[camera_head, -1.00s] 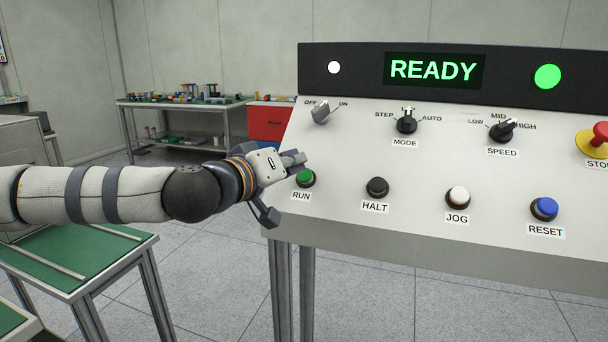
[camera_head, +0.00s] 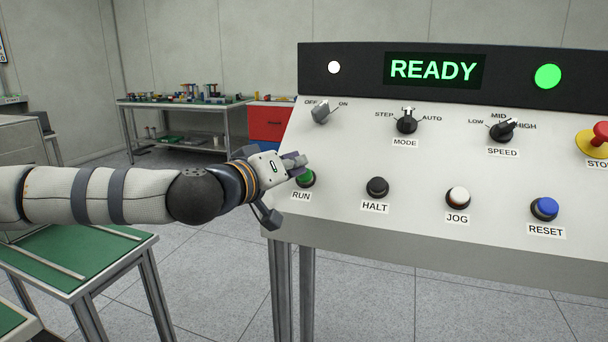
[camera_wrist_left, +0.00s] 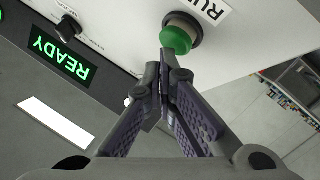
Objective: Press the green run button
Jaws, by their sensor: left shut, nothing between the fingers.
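The green run button (camera_head: 307,179) sits at the left end of the lower row on the sloped white panel (camera_head: 340,150), above the label RUN. My left gripper (camera_head: 300,163) is shut and empty, with its fingertips at the upper left of the button, partly covering it. In the left wrist view, the green button (camera_wrist_left: 177,39) is just beyond the closed fingertips (camera_wrist_left: 163,56). I cannot tell whether they touch. The display (camera_head: 434,70) reads READY, and a round green lamp (camera_head: 547,77) is lit. My right gripper is not in view.
The black HALT button (camera_head: 377,187), white JOG button (camera_head: 458,197) and blue RESET button (camera_head: 544,208) stand to the right. Above are the OFF/ON switch (camera_head: 321,112), MODE knob (camera_head: 406,121), SPEED knob (camera_head: 502,130) and red stop button (camera_head: 600,135). A green-topped table (camera_head: 70,255) stands at lower left.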

